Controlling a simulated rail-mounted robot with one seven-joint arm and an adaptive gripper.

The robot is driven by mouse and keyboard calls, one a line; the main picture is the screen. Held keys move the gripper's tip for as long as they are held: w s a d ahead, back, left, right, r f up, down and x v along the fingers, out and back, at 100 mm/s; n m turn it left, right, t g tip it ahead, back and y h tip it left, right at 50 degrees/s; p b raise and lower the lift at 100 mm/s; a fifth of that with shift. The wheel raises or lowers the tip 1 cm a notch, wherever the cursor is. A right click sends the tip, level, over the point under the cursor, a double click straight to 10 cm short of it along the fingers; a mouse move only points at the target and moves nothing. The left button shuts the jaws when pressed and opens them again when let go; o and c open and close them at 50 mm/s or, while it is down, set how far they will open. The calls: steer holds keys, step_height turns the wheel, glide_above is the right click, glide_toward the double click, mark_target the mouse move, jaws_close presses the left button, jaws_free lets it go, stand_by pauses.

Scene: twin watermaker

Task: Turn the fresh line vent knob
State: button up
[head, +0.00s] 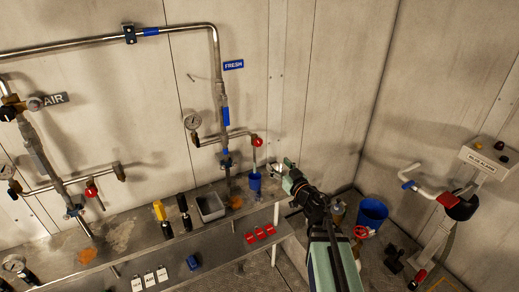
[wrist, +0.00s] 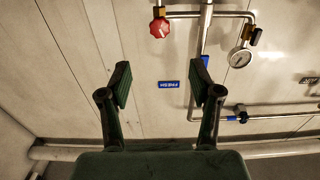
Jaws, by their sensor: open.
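The fresh line vent knob (head: 257,141) is red and sits at the right end of a short branch pipe, below the blue FRESH sign (head: 233,64). In the wrist view, which is upside down, the red knob (wrist: 160,27) is at top centre, beyond the fingertips. My gripper (head: 286,169) is to the right of and below the knob in the head view, apart from it. In the wrist view my gripper (wrist: 160,75) has its two dark green fingers spread wide, with nothing between them.
A pressure gauge (head: 192,121) is on the left of the branch. A blue cup (head: 255,183) stands on the steel shelf under the knob. A grey bin (head: 210,207) and a yellow-topped bottle (head: 161,213) stand farther left. Another red knob (head: 91,191) is on the AIR line.

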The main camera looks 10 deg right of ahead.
mark_target(259, 144)
steer(key=p+x, duration=0.2)
steer(key=x, duration=1.3)
steer(key=shift+w+a, duration=0.1)
steer(key=c, duration=1.1)
